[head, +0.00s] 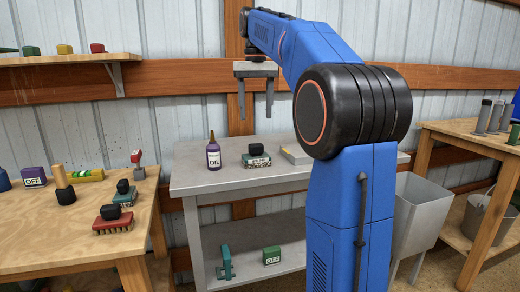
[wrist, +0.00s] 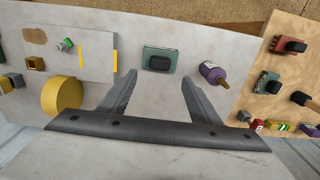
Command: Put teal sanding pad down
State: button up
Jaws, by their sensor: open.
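A teal sanding pad (head: 257,160) with a black knob lies on the grey table (head: 215,181); the wrist view shows it flat (wrist: 173,67) just beyond my fingertips. My gripper (head: 256,114) is open and empty, raised above the table with its fingers pointing down. In the wrist view its two fingers (wrist: 158,80) spread apart, with bare table between them and the pad clear of both. A similar teal block with a black knob (head: 125,198) lies on the wooden table at left.
A purple oil bottle (head: 213,153) stands left of the pad. A grey board (head: 296,155) lies to its right. The wooden table (head: 75,225) holds a red brush (head: 112,221) and several other items. A grey bin (head: 419,215) stands at right. Bare tabletop surrounds the pad.

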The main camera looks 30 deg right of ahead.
jog(key=s+a+f+n+t, duration=0.2)
jog(key=s+a+f, duration=0.9)
jog(key=s, duration=0.4)
jog(key=s+a+f+t, duration=0.1)
jog(key=s+a+f, duration=0.1)
jog(key=s+f, duration=0.5)
jog(key=s+a+f+n+t, duration=0.1)
jog(key=s+a+f, duration=0.1)
jog(key=s+f, duration=0.6)
notch_tip(320, 180, down, 7)
jog(key=shift+a+f+t, duration=0.1)
jog(key=shift+a+t, duration=0.3)
jog(key=shift+s, duration=0.1)
